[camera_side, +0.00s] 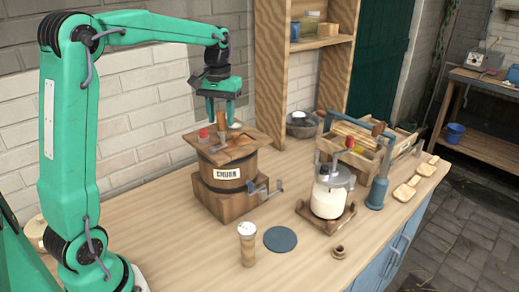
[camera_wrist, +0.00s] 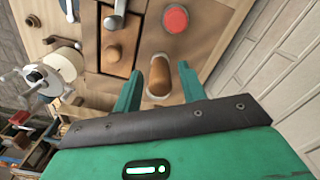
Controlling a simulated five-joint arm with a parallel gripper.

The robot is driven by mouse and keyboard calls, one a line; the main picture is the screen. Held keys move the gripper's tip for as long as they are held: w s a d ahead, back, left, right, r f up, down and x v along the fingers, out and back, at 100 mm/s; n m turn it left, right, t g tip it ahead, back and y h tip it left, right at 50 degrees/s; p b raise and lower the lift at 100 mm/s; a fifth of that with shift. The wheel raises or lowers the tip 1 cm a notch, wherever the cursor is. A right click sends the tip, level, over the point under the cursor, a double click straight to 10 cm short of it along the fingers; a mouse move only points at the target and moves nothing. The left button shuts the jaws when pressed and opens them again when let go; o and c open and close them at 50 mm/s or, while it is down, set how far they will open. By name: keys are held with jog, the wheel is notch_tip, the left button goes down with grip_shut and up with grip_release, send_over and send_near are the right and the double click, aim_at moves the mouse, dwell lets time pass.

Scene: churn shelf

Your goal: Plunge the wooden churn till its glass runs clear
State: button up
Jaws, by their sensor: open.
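The wooden churn (camera_side: 226,173) stands on the bench on a square wooden base, with a dark band, a label reading CHURN and a crank at its right side. Its plunger handle (camera_side: 221,121) rises upright from the lid; it also shows in the wrist view (camera_wrist: 159,79). A red knob (camera_side: 204,134) sits on the lid, seen in the wrist view too (camera_wrist: 175,18). My gripper (camera_side: 221,122) is over the churn, its fingers open on either side of the handle with gaps visible in the wrist view. I cannot make out the churn's glass for certain.
Right of the churn, a glass jar churn (camera_side: 328,200) with white contents stands on a wooden tray. A blue press (camera_side: 377,185), crate (camera_side: 350,160) and wooden scoops (camera_side: 405,192) stand farther right.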

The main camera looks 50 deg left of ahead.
jog(key=c, duration=0.8)
jog(key=shift+o, duration=0.2)
jog(key=shift+r, duration=2.75)
jog(key=shift+f, duration=2.65)
